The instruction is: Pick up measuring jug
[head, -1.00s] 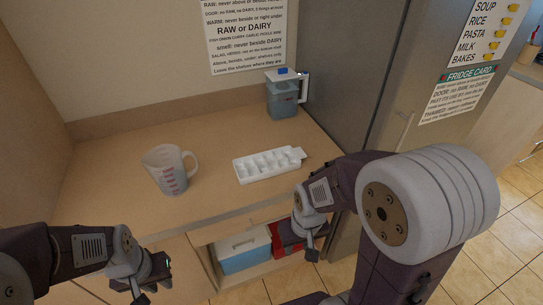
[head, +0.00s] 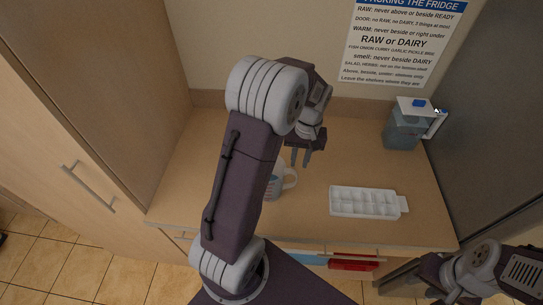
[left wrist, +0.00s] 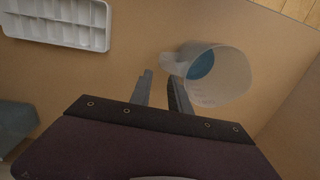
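The measuring jug (head: 276,187), a translucent cup with a handle, stands on the wooden counter. In the head view it is partly hidden behind my left arm, with its handle pointing right. In the left wrist view the jug (left wrist: 230,82) shows a blue patch inside, and its handle is close to the fingers. My left gripper (head: 301,157) is above the counter, a little behind the jug. Its two fingers (left wrist: 160,88) are apart with nothing between them. My right gripper (head: 398,280) is low at the bottom right, in front of the counter, away from the jug.
A white ice tray (head: 366,202) lies right of the jug. A grey-blue lidded pitcher (head: 404,127) stands at the back right by the fridge (head: 490,130). A tall cabinet (head: 90,100) bounds the left. A red box (head: 352,263) shows below the counter.

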